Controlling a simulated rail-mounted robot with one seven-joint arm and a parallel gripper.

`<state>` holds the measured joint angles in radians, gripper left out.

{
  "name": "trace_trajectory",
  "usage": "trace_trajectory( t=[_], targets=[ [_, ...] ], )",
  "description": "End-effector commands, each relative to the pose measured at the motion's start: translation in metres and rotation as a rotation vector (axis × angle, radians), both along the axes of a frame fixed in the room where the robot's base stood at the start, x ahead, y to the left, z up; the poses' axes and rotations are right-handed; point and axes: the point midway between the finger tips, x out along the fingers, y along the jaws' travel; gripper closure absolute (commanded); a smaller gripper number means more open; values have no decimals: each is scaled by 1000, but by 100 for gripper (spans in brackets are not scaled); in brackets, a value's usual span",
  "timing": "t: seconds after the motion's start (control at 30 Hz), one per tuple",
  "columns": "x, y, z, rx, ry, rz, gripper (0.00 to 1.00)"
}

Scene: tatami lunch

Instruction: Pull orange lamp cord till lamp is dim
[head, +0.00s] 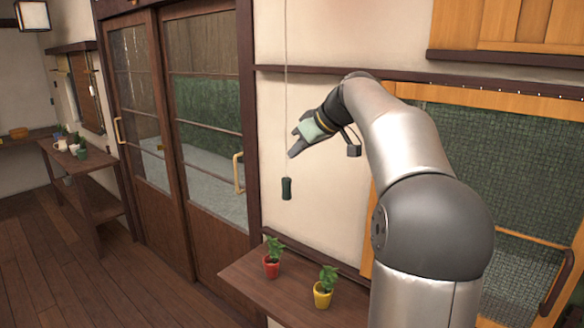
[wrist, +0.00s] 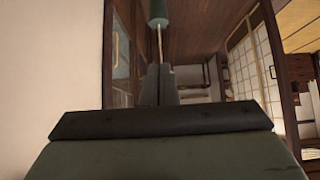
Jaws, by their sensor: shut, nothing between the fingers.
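A thin pale cord (head: 285,70) hangs down in front of the cream wall in the head view, with a dark green cylindrical pull handle (head: 286,189) at its lower end. No orange lamp or orange cord shows. In the wrist view the shut fingers (wrist: 158,84) show beyond the dark gripper body. The handle (wrist: 158,12) is at the top edge there, its cord running down toward the fingertips. I cannot tell whether the fingers touch the cord.
A wooden shelf (head: 248,283) below carries a red-potted plant (head: 272,266) and a yellow-potted plant (head: 323,294). Sliding doors (head: 165,120) stand left, a framed mesh window (head: 490,150) right. A lit paper lantern (head: 33,15) hangs at the far left. The space around the handle is clear.

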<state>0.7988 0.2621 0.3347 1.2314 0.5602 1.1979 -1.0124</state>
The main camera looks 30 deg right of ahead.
Motion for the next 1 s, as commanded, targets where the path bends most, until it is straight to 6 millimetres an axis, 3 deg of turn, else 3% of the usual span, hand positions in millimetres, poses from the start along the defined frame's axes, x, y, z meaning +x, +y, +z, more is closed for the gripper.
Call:
trace_trajectory(
  t=[0.13, 0.33, 0.87, 1.0],
  targets=[
    [18, 9, -21, 3, 2, 1, 100],
    [16, 8, -48, 2, 2, -1, 100],
    [16, 7, -59, 0, -1, -1, 100],
    [16, 8, -73, 0, 0, 0, 100]
  ],
)
